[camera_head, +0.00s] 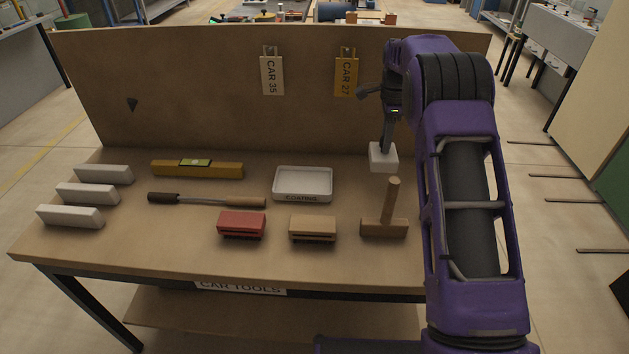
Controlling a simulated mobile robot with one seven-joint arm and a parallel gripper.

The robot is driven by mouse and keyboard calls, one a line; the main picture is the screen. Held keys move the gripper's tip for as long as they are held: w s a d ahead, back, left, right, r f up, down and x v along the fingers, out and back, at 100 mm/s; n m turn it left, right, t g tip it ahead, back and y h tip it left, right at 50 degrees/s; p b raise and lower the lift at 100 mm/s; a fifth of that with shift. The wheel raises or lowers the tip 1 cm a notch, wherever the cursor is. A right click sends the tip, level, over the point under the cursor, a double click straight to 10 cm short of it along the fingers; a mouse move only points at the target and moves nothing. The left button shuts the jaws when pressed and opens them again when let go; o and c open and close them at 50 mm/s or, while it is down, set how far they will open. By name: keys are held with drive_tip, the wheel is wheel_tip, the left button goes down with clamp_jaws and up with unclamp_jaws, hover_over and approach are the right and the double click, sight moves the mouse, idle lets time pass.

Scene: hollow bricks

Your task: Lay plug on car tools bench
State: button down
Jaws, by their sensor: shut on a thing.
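The plug (383,158) is a small white block at the right of the camera_head view. My gripper (387,142) points down and is shut on the plug's top. The plug hangs over the back right part of the car tools bench (140,245), in front of the back panel. I cannot tell for sure whether its underside touches the bench top. The bench is brown, with a "CAR TOOLS" label (240,288) on its front edge.
A mallet (386,222) stands head-down just in front of the plug. A white "COATING" tray (304,197) is left of it. Tan (313,228) and red (241,224) blocks, a long-handled tool (207,201), a level (196,169) and white bars (88,194) lie farther left. The front left is bare.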

wheel_tip(320, 180, down, 10)
drive_tip(key=c, duration=0.5)
unclamp_jaws()
wheel_tip(320, 180, up, 12)
drive_tip(key=shift+r, duration=0.1)
idle(0.4)
